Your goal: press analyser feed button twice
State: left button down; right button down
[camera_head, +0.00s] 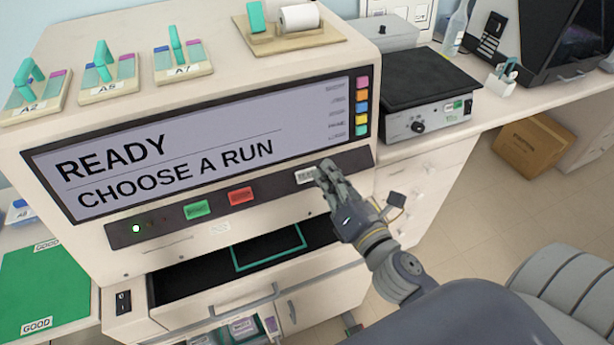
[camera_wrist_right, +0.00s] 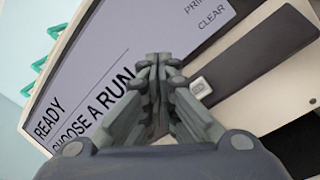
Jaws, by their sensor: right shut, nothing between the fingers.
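The analyser (camera_head: 120,255) is a large cream cabinet with a wide screen (camera_head: 200,145) reading "READY" and "CHOOSE A RUN". A dark strip below the screen holds a green button (camera_head: 197,209), a red button (camera_head: 241,195) and a white button (camera_head: 306,176) whose label is too small to read. My right gripper (camera_head: 325,172) is shut and empty, with its fingertips beside or over the white button in the head view. In the right wrist view the shut fingers (camera_wrist_right: 157,62) point at the panel, and the white button (camera_wrist_right: 200,87) lies just right of them. My left gripper is not in view.
Slide holders (camera_head: 108,75) and a paper roll stand (camera_head: 290,35) sit on top of the analyser. A black tray (camera_head: 270,250) lies open below the strip. A hotplate-like device (camera_head: 425,95) stands to the right, and a green mat (camera_head: 45,290) lies to the left.

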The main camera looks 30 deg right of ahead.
aim_at(307, 175)
jog(key=w+f+b, duration=0.2)
jog(key=w+f, duration=0.2)
jog(key=shift+w+f, duration=0.4)
jog(key=shift+d+b, duration=0.15)
jog(key=shift+b, duration=0.15)
dwell(1.0)
jog(key=shift+w+f, duration=0.3)
jog(key=shift+w+f, duration=0.2)
jog(key=shift+f, duration=0.05)
dwell(0.6)
jog(key=shift+s+r, duration=0.1)
jog(key=shift+r, duration=0.05)
jog(key=shift+s+r+p, duration=0.3)
jog(key=shift+s+r, duration=0.1)
jog(key=shift+s, duration=0.05)
dwell(0.4)
